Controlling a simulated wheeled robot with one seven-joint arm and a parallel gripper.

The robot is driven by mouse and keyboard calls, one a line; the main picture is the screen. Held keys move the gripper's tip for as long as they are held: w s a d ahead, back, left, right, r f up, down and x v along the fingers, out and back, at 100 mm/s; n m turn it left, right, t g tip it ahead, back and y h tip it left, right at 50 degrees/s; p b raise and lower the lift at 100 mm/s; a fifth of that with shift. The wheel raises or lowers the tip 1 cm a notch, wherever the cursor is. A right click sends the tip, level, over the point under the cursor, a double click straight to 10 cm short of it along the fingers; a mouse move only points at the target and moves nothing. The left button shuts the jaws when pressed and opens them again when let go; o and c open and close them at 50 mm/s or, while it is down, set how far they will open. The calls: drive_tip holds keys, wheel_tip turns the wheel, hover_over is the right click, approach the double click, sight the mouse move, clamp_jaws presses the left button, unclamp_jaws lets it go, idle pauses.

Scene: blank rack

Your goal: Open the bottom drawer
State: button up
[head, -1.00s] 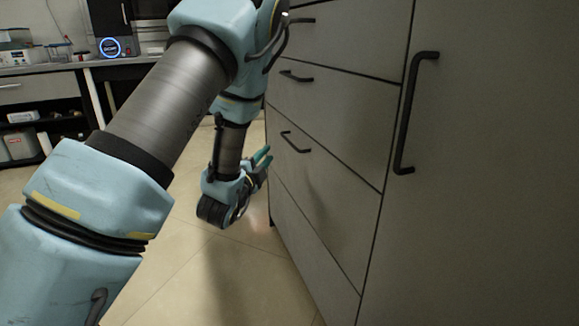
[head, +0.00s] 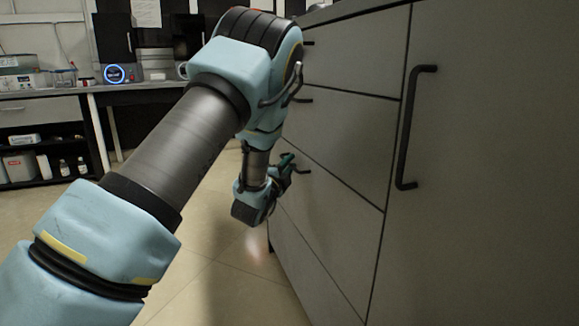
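The grey cabinet's drawer front (head: 325,225) shows at the centre right, closed. Its dark bar handle (head: 303,171) is the lowest one in view. My gripper (head: 288,166) is just left of this handle, with its green-tipped fingers pointing toward the cabinet and seeming apart. The fingertips overlap the handle's left end in the picture. I cannot tell whether they touch it or are around it.
Higher drawers with handles (head: 302,100) are closed above. A tall door with a long vertical handle (head: 408,125) is at the right. Open tiled floor (head: 225,275) lies left of the cabinet. A workbench (head: 45,93) with equipment stands behind.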

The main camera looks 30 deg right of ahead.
clamp_jaws()
idle(1.5)
